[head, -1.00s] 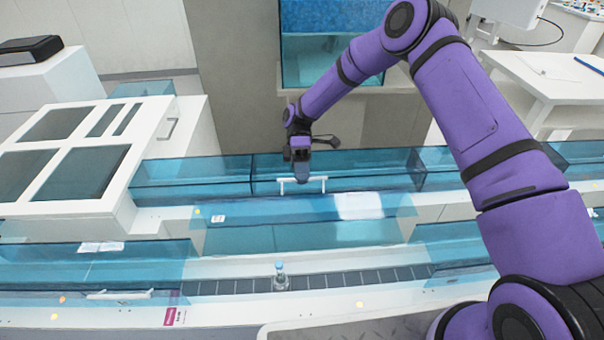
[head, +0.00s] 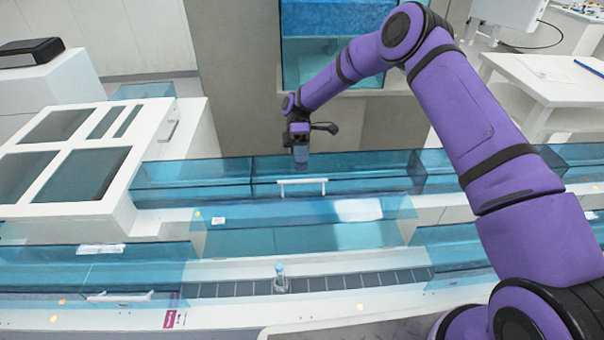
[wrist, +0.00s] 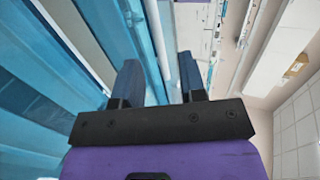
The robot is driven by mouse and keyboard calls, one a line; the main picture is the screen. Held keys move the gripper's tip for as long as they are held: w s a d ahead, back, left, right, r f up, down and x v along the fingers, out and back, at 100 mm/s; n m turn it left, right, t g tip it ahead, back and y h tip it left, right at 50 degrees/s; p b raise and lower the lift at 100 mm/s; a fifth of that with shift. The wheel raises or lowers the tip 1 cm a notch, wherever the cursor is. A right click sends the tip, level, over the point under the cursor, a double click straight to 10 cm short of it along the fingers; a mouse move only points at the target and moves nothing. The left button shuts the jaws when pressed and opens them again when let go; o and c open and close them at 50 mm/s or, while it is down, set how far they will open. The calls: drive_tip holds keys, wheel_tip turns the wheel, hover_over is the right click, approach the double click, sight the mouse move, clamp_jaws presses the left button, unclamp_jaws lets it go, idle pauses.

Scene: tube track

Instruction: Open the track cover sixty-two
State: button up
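The middle track cover (head: 290,236) is a see-through blue panel. It appears swung up and back, with its white handle (head: 302,187) at its far upper edge in the head view. The track in front of it lies uncovered. My gripper (head: 301,160) is above and behind the handle and appears apart from it. In the wrist view my gripper (wrist: 158,82) has its two dark fingers spread with nothing between them. The cover's number cannot be read.
A small capped tube (head: 280,278) stands on the dark track (head: 350,280). A neighbouring blue cover (head: 90,270) at the left lies lowered, with a white handle (head: 118,296). A white cabinet (head: 125,190) stands at the left. A pink label (head: 171,316) is at the front.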

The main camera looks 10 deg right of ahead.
drive_tip(key=v, duration=0.5)
drive_tip(key=shift+w+r, duration=0.1)
drive_tip(key=shift+w, duration=0.05)
drive_tip(key=shift+r, duration=0.1)
drive_tip(key=s+d+r+m+t, duration=0.3)
drive_tip(key=s+d+r, duration=0.1)
drive_tip(key=r, duration=0.6)
drive_tip(key=s+d+r+m+t, duration=0.3)
drive_tip(key=s+d+r, duration=0.15)
drive_tip(key=r, duration=0.45)
drive_tip(key=s+d+r+m+t, duration=0.3)
drive_tip(key=s+r, duration=0.1)
drive_tip(key=r, duration=0.6)
drive_tip(key=s+d+r+m+t, duration=0.2)
drive_tip(key=s+d+m+t, duration=0.2)
drive_tip(key=s, duration=0.8)
drive_tip(key=s+d+r+m+t, duration=0.2)
drive_tip(key=s+d+m+t, duration=0.2)
drive_tip(key=s+d, duration=0.4)
drive_tip(key=s+t, duration=0.1)
drive_tip(key=s, duration=0.4)
drive_tip(key=shift+s+m+t, duration=0.2)
drive_tip(key=shift+m+t, duration=0.1)
